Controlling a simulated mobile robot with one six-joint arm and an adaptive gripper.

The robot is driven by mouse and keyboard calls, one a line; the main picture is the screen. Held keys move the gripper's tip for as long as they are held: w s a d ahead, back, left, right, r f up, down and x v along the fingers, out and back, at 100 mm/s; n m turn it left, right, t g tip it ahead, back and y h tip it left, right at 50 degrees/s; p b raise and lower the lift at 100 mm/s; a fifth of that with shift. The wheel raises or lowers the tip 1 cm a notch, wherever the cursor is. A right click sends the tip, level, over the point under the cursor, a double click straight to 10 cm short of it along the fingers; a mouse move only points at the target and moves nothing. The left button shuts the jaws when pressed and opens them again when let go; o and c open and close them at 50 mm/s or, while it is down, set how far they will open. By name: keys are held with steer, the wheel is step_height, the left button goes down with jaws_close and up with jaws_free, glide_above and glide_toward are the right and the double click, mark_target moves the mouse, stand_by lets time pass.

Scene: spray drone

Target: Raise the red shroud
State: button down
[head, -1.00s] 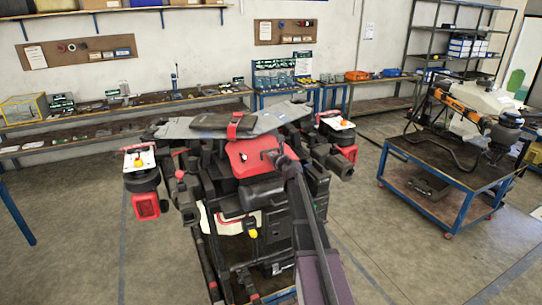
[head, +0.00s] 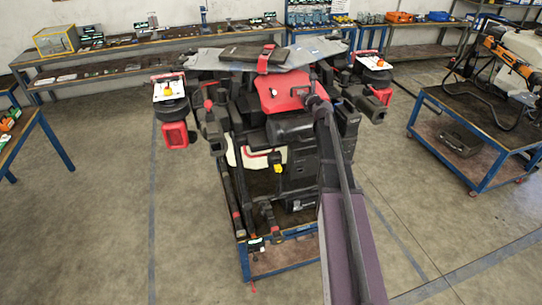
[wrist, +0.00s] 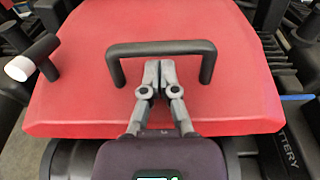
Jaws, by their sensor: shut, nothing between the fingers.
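The red shroud (head: 283,94) sits low on top of the black drone (head: 290,135) in the head view. In the wrist view the red shroud (wrist: 75,95) fills most of the picture as a broad red panel. A black U-shaped handle (wrist: 125,50) stands on it. My gripper (wrist: 158,66) is shut and empty, its fingertips between the handle's legs and close to the crossbar. I cannot tell whether the tips touch the bar or reach under it. In the head view my arm hides part of the drone, and my gripper (head: 313,98) is small at the shroud's right side.
The drone rests on a blue-framed stand (head: 270,262). A blue cart (head: 470,150) with equipment stands at right. A long bench (head: 130,65) runs along the back wall. A white-tipped black knob (wrist: 20,68) sits left of the handle.

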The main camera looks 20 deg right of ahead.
step_height(320, 180, down, 4)
steer(key=b, duration=0.3)
steer(key=shift+s+f+b, duration=0.15)
steer(key=shift+f+b, duration=0.05)
steer(key=shift+b, duration=0.15)
steer(key=s, duration=0.3)
steer(key=s+r+p, duration=0.1)
steer(key=s, duration=0.2)
steer(key=s+r+p, duration=0.1)
steer(key=s, duration=0.2)
steer(key=shift+s+d, duration=0.15)
steer(key=shift+s, duration=0.1)
steer(key=s+a+f+n+g+y, duration=0.1)
steer(key=a+n, duration=0.2)
steer(key=a+f+n+y, duration=0.1)
steer(key=a+n, duration=0.1)
steer(key=a, duration=0.1)
steer(key=s+a+f+n+g, duration=0.1)
steer(key=a+n, duration=0.2)
steer(key=shift+s+a+f+n+g+y, duration=0.1)
steer(key=shift+s+f+n+g+y, duration=0.2)
steer(key=shift+f+y, duration=0.1)
steer(key=s+a+f+n+g+y, duration=0.1)
steer(key=s+a+f+n+g, duration=0.4)
steer(key=a+n, duration=0.4)
steer(key=shift+s+a+f+n, duration=0.3)
steer(key=shift+s+f+n, duration=0.25)
steer(key=shift+s+n, duration=0.6)
